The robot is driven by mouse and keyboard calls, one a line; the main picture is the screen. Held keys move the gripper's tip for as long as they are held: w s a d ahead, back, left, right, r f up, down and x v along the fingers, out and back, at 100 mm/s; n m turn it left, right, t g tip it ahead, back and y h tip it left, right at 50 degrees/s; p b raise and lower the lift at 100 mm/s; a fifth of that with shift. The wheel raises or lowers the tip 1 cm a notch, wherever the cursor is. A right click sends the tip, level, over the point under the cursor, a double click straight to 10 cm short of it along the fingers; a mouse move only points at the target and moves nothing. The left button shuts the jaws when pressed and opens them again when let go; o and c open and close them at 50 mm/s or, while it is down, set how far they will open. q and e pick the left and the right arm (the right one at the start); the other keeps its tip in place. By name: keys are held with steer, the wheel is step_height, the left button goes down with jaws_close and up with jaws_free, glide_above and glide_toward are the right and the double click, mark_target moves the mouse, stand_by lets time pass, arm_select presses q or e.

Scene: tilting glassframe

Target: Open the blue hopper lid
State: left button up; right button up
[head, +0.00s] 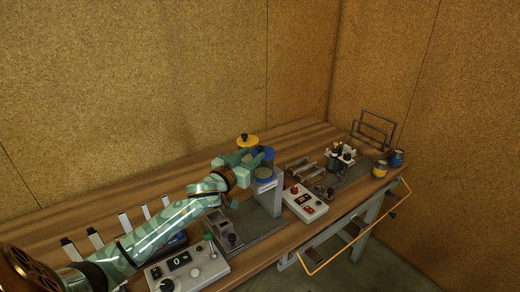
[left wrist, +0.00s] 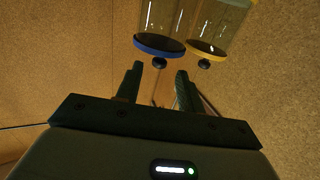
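The blue hopper lid (head: 268,152) is partly hidden by my left gripper in the head view. In the left wrist view the blue lid (left wrist: 158,45) is a rim with a dark knob (left wrist: 159,63), seated on a clear cylinder. My left gripper (head: 254,157) is at the hopper, on its left side. In the left wrist view its two fingers (left wrist: 160,78) are apart, with the knob just beyond their tips and roughly between them. No contact is visible. My right gripper is not in view.
A yellow lid (head: 247,140) with a dark knob sits close beside the blue one. A grey control box (head: 187,266), a white box with a red button (head: 305,203) and small blue and yellow jars (head: 380,169) stand on the wooden bench (head: 165,178). The bench behind the hoppers is clear.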

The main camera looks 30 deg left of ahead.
mark_target(260, 147)
arm_select(q)
steer(key=w, duration=0.5)
steer(key=shift+w, duration=0.15)
steer(key=shift+c, duration=0.4)
